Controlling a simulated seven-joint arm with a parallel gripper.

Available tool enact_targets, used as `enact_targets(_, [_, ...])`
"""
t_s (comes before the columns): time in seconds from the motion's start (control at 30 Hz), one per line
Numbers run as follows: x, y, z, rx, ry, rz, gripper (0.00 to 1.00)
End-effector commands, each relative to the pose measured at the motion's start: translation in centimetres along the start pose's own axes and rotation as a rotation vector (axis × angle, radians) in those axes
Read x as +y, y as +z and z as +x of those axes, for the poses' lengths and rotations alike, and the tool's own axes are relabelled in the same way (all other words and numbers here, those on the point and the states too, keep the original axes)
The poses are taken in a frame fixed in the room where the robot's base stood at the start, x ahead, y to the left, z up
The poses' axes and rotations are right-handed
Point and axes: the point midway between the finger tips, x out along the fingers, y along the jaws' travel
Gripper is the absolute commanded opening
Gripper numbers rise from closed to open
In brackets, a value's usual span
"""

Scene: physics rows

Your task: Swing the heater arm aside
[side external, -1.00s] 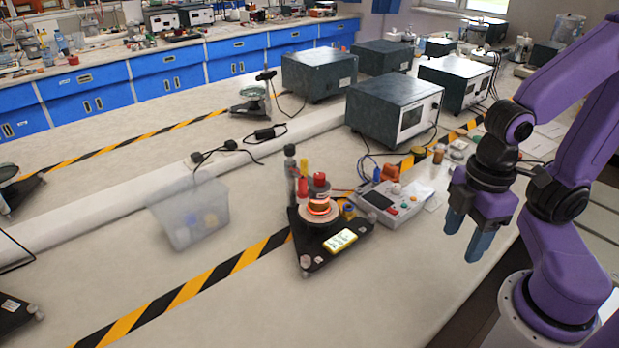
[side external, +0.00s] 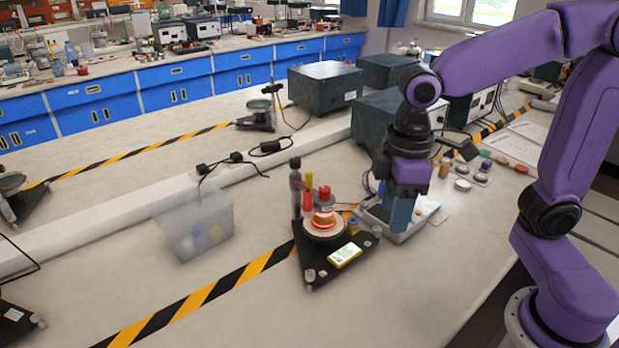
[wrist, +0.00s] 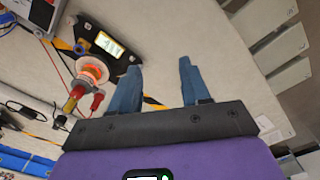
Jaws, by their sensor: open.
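The heater stands on a black three-cornered base (side external: 322,273) with a lit yellow display (side external: 345,255). A glowing orange ring (side external: 324,221) sits on its round plate. Red and yellow upright parts (side external: 307,203) and a dark post (side external: 295,185) stand behind it; I cannot tell which is the heater arm. My gripper (side external: 399,222) hangs to the right of the heater, apart from it, fingers down. In the wrist view my gripper (wrist: 155,73) is open and empty; the glowing ring (wrist: 93,68) and red parts (wrist: 76,92) lie left of the fingers.
A grey control box (side external: 405,233) lies partly behind my gripper. A clear plastic bin (side external: 195,225) stands left of the heater. A large dark instrument box (side external: 372,122) is behind my gripper. Small jars (side external: 462,184) stand to the right. The bench front is clear.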

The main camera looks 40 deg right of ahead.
Motion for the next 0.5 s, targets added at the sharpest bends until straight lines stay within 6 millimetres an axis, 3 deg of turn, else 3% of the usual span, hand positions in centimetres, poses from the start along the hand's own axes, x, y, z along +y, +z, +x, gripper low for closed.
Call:
enact_targets(0.03, [1.2, -1.7, -0.5, -0.002, 0.001, 0.028, 0.47])
enact_targets(0.2, [5.5, -6.2, -2.0, -0.005, 0.004, 0.109, 0.47])
enact_targets(0.5, [14.4, -11.8, -4.0, -0.014, 0.006, 0.253, 0.47])
